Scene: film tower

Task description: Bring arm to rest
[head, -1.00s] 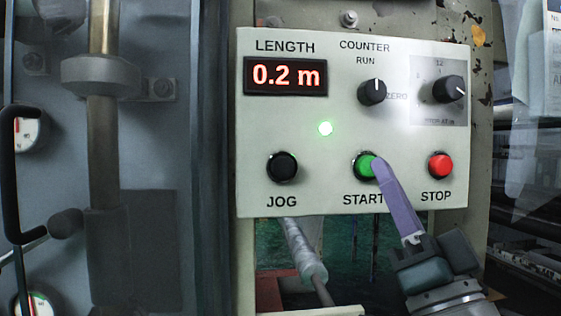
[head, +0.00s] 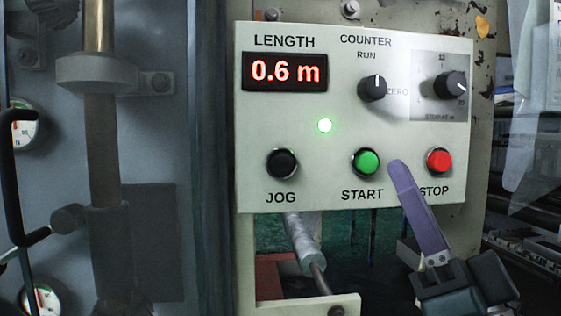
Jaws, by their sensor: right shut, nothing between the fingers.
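My right gripper (head: 397,166) is shut, with its purple fingers pointing up and left. Its tip shows between the green START button (head: 367,162) and the red STOP button (head: 439,161), apart from both in the picture. The gripper covers a little of the STOP label. The control panel (head: 335,180) is pale and carries a black JOG button (head: 282,163). My left gripper is not in view.
The COUNTER knob (head: 372,88) points up to RUN. Another black knob (head: 450,86) sits at the panel's upper right. A pale roller (head: 303,245) shows below the panel. A vertical metal rod (head: 102,150) and gauges (head: 24,130) stand at the left.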

